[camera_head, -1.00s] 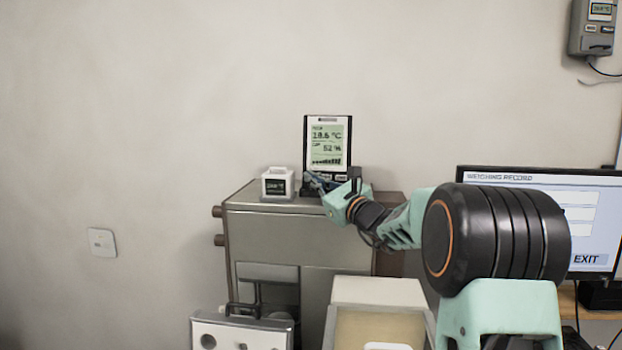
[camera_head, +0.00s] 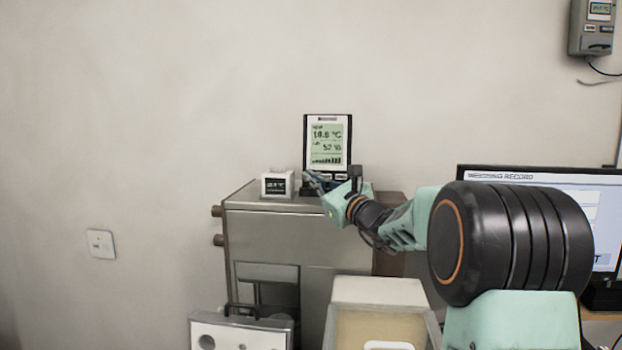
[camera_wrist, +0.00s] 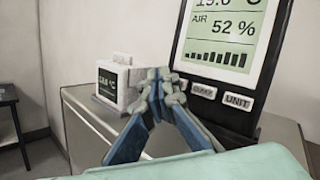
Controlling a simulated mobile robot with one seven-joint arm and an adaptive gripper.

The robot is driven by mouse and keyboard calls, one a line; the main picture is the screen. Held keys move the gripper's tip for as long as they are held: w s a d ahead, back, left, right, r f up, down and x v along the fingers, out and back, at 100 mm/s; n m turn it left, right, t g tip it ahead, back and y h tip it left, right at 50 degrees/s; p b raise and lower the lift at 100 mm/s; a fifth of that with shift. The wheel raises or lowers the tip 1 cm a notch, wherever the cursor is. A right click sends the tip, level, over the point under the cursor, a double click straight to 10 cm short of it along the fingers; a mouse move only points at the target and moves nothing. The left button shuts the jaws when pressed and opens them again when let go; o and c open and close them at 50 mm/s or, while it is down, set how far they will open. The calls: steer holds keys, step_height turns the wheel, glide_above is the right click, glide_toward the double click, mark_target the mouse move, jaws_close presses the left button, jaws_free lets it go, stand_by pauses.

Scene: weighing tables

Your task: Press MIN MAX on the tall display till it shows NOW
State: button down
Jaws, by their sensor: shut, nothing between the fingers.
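The tall display (camera_head: 328,142) is a black-framed panel standing upright on the grey cabinet. Its screen shows a temperature and a lower line of 52 %. The small label above the temperature is too blurred to read for certain. In the wrist view the tall display (camera_wrist: 225,35) fills the upper right, with the UNIT button (camera_wrist: 238,101) and another button (camera_wrist: 203,91) beside it. My gripper (camera_wrist: 164,84) is shut and empty, tips at the display's lower left edge. In the head view my gripper (camera_head: 312,180) covers that corner; contact cannot be told.
A small white cube-shaped display (camera_head: 277,184) stands just left of the fingers; it also shows in the wrist view (camera_wrist: 120,82). Both stand on the grey cabinet (camera_head: 290,225). A monitor (camera_head: 590,205) is behind my arm at right. A grey wall device (camera_head: 592,30) hangs upper right.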

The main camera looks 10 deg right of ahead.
steer(key=s+b, duration=0.1)
steer(key=s+a+b, duration=0.1)
steer(key=s, duration=0.1)
steer(key=shift+s+r, duration=0.1)
steer(key=shift+s+a+r+b, duration=0.15)
steer(key=shift+s+b, duration=0.05)
steer(key=shift+s, duration=0.15)
steer(key=shift+s+a+r+b, duration=0.1)
steer(key=shift+s+b, duration=0.1)
steer(key=shift+s, duration=0.15)
stand_by(0.3)
